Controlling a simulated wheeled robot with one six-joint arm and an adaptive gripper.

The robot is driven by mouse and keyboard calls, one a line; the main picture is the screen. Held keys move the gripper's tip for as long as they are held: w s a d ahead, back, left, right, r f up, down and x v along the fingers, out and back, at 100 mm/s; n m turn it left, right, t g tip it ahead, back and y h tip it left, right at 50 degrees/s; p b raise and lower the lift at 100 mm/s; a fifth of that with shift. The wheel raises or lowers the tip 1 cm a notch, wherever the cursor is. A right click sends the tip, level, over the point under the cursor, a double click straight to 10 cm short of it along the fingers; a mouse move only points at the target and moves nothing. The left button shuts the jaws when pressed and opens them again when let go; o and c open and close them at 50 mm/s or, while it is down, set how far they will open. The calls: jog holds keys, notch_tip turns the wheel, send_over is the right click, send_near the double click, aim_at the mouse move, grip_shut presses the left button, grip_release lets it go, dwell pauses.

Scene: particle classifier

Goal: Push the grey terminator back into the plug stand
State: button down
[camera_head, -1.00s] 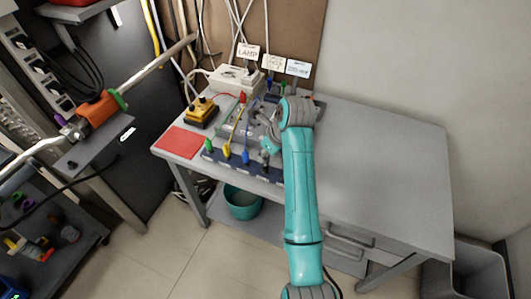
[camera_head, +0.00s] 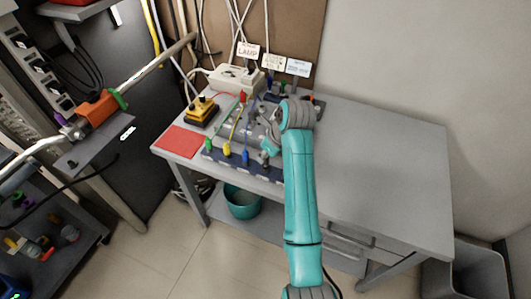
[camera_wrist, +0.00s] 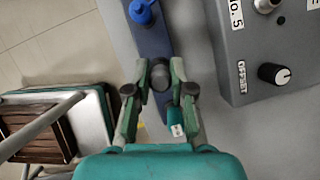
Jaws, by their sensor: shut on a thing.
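The plug stand is a long dark blue strip (camera_head: 213,155) along the front edge of the grey bench. It also runs under my gripper in the wrist view (camera_wrist: 152,38). The grey terminator (camera_wrist: 160,76) is a dark grey round piece over the strip. My gripper (camera_wrist: 160,80) is shut on it, one finger on each side. In the head view my gripper (camera_head: 268,149) is at the right part of the strip, partly hidden by my arm. The terminator's lower end is hidden, so I cannot tell how deep it sits.
A blue plug (camera_wrist: 143,12) stands in the strip close ahead of my fingers. Green (camera_head: 208,145) and yellow (camera_head: 227,149) plugs stand farther left. A grey box with an OFFSET knob (camera_wrist: 274,74) is to the right in the wrist view. The bench's right side (camera_head: 385,170) is clear.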

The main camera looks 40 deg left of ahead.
jog(key=shift+f, duration=1)
jog(key=c, duration=0.9)
grip_release()
jog(key=shift+c, duration=0.2)
jog(key=v, duration=0.7)
jog(key=shift+r, duration=0.2)
jog(key=shift+d, duration=0.1)
